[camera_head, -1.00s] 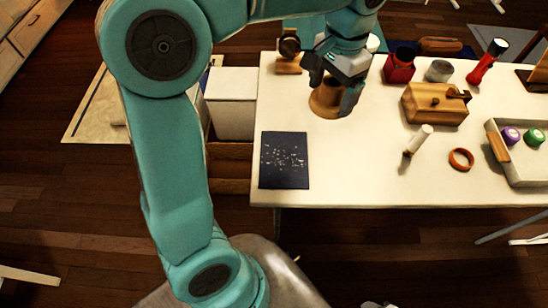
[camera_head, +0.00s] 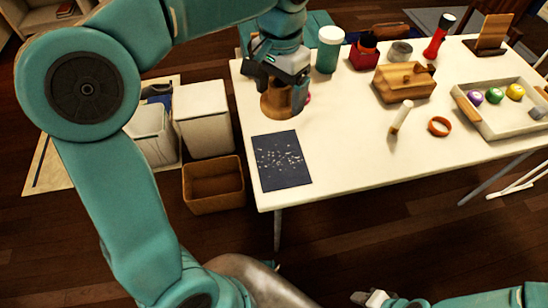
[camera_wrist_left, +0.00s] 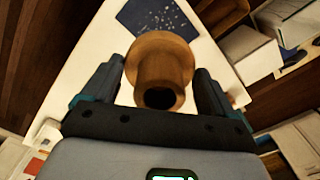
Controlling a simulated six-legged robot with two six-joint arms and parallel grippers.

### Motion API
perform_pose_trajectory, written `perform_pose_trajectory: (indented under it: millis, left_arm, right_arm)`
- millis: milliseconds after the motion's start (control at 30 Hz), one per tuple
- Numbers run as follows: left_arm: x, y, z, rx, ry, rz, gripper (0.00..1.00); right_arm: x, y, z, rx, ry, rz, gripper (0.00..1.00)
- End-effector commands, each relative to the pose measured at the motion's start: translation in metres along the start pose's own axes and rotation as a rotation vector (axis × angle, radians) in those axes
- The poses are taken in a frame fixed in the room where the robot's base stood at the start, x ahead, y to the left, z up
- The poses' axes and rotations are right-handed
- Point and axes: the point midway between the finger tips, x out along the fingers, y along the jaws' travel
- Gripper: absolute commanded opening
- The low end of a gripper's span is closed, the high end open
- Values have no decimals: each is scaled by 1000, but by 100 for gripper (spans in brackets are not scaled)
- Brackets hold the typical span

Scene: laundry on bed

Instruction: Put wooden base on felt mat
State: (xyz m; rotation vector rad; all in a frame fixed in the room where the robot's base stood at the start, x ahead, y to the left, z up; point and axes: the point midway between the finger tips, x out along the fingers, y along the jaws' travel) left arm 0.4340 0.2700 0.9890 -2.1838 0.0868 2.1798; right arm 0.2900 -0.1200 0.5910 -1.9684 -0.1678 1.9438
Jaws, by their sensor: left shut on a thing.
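The wooden base (camera_head: 279,105) is a brown, round, flanged spool shape near the table's left end. My left gripper (camera_head: 279,88) is shut on it, and its fingers cover part of it. In the left wrist view the wooden base (camera_wrist_left: 161,62) sits between the two fingers of the left gripper (camera_wrist_left: 161,82). The felt mat (camera_head: 282,160) is a dark blue, speckled rectangle at the table's front left corner. It also shows in the left wrist view (camera_wrist_left: 157,16), beyond the base. Part of my right gripper (camera_head: 375,298) shows at the bottom edge; its jaws are unclear.
The white table (camera_head: 345,165) is clear right of the mat. A white-handled tool (camera_head: 401,115), an orange ring (camera_head: 439,126), a wooden block (camera_head: 404,84) and a tray (camera_head: 495,131) lie farther right. A green jar (camera_head: 329,50) stands behind the base.

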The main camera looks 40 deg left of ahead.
Motion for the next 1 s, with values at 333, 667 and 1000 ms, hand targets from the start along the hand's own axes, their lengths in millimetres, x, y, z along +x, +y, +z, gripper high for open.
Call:
perform_pose_trajectory:
  millis: [333,667,1000]
  left_arm:
    - [98,3,-2,2,-7,0,55]
    - [155,2,-1,1,0,0,55]
    - [199,1,1,2,-2,0,55]
  right_arm:
    - [25,9,-1,0,0,0,43]
    - [33,12,-1,0,0,0,43]
    - [41,15,-1,0,0,0,43]
